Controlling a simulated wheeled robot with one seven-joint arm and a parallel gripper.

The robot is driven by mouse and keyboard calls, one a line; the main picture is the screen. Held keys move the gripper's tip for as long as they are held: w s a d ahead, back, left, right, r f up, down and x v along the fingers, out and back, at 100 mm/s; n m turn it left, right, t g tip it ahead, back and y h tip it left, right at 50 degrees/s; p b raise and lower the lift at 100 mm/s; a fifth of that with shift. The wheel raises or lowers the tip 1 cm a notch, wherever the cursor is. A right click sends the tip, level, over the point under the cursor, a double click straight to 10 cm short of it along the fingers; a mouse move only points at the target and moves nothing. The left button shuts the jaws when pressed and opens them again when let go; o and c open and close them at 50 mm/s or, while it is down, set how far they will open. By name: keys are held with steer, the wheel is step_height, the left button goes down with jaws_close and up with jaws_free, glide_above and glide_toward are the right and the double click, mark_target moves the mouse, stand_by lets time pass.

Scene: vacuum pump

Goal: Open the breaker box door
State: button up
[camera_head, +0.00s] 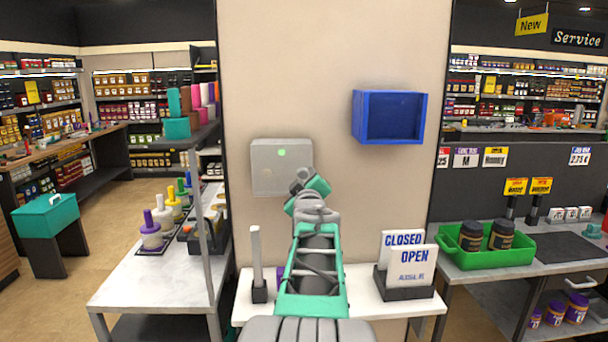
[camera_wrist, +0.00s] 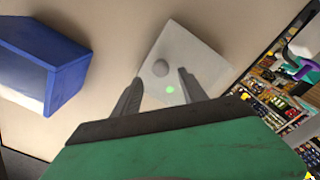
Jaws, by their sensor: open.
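The breaker box is a light grey square box (camera_head: 270,168) on the beige wall, with a small green light on its front. Its door looks shut. In the head view my gripper (camera_head: 303,178) is at the box's lower right side and hides that edge. I cannot tell whether the fingers touch the box.
An open blue box (camera_head: 390,117) is fixed on the wall to the right; it also shows in the wrist view (camera_wrist: 42,62). Below, a white table (camera_head: 365,310) bears CLOSED and OPEN signs (camera_head: 408,262) and a white upright post (camera_head: 256,258). Shelving with pump bottles stands left.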

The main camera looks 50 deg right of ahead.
mark_target(303, 175)
steer(key=p+x, duration=0.1)
steer(key=x, duration=0.5)
steer(key=shift+p, duration=0.4)
steer(key=shift+f, duration=0.1)
jaws_close()
stand_by(0.8)
